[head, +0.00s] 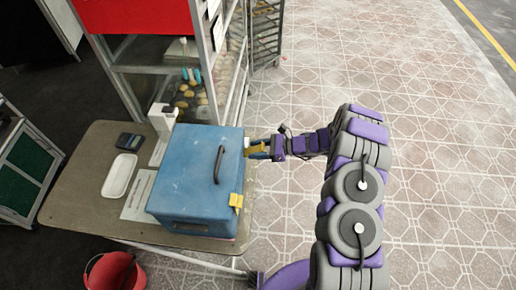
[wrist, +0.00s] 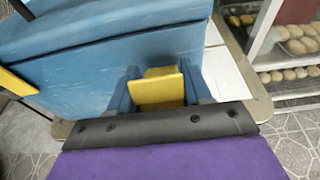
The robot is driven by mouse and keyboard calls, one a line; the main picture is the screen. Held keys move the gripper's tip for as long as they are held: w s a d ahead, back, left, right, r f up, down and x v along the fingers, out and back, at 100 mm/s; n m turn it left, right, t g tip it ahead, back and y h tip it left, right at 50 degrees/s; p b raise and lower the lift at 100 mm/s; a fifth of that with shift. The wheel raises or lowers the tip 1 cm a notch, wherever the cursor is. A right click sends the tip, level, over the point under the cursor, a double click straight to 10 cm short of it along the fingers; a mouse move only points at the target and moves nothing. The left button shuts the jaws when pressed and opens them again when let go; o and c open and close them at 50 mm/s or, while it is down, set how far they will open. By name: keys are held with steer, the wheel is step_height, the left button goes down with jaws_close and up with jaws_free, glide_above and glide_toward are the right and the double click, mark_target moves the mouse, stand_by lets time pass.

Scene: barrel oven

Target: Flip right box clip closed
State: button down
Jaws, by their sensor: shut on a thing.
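A blue box (head: 195,190) with a closed lid and a dark handle (head: 219,165) stands on a table. My gripper (head: 262,149) is at the box's right side in the head view, near its far end. It is shut on a yellow clip, the right box clip (wrist: 158,90), which sits between my two blue fingers in the wrist view. The clip seems to stick out from the box side; its exact angle is hard to tell. A second yellow clip (head: 236,201) is at the near end of the same side. It also shows at the left edge of the wrist view (wrist: 14,82).
The table (head: 85,190) also holds a white tray (head: 119,175), a dark device (head: 130,141), a paper sheet (head: 138,195) and a white stand (head: 162,118). A glass case with bread (head: 195,95) stands behind. A red bucket (head: 115,270) is below.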

steer(key=h+p, duration=0.1)
steer(key=a+r+h+p, duration=0.1)
steer(key=shift+r+h, duration=0.25)
steer(key=shift+h, duration=0.15)
steer(key=shift+a+r+h+p, duration=0.1)
steer(key=shift+a+h+p, duration=0.15)
steer(key=shift+h+p, duration=0.5)
steer(key=c, duration=0.6)
jaws_free()
steer(key=shift+o, duration=0.2)
steer(key=p+v, duration=0.1)
steer(key=v, duration=1.6)
steer(key=shift+w+d+p, duration=0.15)
steer(key=shift+w+p, duration=0.1)
steer(key=shift+p, duration=0.15)
